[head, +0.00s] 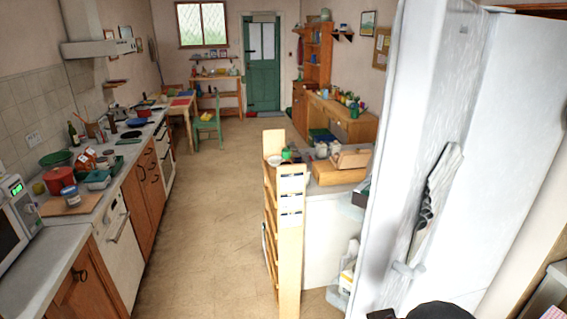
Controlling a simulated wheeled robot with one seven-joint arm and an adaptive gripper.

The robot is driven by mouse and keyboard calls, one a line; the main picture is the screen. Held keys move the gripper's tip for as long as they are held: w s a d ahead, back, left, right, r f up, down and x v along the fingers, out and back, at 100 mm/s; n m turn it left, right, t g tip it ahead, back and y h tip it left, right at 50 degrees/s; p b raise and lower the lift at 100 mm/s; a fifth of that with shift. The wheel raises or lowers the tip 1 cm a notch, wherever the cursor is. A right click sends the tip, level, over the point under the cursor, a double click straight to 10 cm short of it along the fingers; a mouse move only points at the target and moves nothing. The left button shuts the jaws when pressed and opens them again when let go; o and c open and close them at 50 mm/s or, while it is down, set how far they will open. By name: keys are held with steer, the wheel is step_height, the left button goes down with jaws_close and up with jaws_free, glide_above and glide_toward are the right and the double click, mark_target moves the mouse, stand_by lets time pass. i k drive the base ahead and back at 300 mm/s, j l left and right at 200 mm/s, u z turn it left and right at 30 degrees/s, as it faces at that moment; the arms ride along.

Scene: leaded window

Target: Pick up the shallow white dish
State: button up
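A small, pale, round shape that looks like the shallow white dish (274,161) sits on top of the narrow wooden shelf unit (290,225), near the middle of the head view. It is small in the picture, so I cannot be sure of its depth. A small green item (287,154) is close by on its right. My gripper does not show in this view. A dark rounded shape at the bottom edge may be part of my arm, but I cannot tell.
A tall white fridge (415,130) fills the right. A white-sided counter (330,225) with a wooden box (350,160) stands behind the shelf unit. A cluttered counter (50,245) runs along the left, with a red pot (60,180). The floor (205,215) between is clear.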

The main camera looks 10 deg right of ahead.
mark_target(274, 161)
steer(key=i+j+z, duration=0.1)
steer(key=j, duration=0.25)
steer(key=i+j+z, duration=0.1)
steer(key=j, duration=0.25)
steer(key=i+j+z, duration=0.1)
steer(key=i+j, duration=0.15)
steer(key=j, duration=0.15)
steer(key=i+j+z, duration=0.1)
steer(key=j, duration=0.3)
steer(key=i+j+z, duration=0.15)
steer(key=i, duration=0.4)
steer(key=i+j+z, duration=0.2)
steer(key=i, duration=0.3)
steer(key=i+j+z, duration=0.15)
steer(key=i+j, duration=0.2)
steer(key=i, duration=0.15)
steer(key=i+j+z, duration=0.15)
steer(key=i+j, duration=0.2)
steer(key=i, duration=0.15)
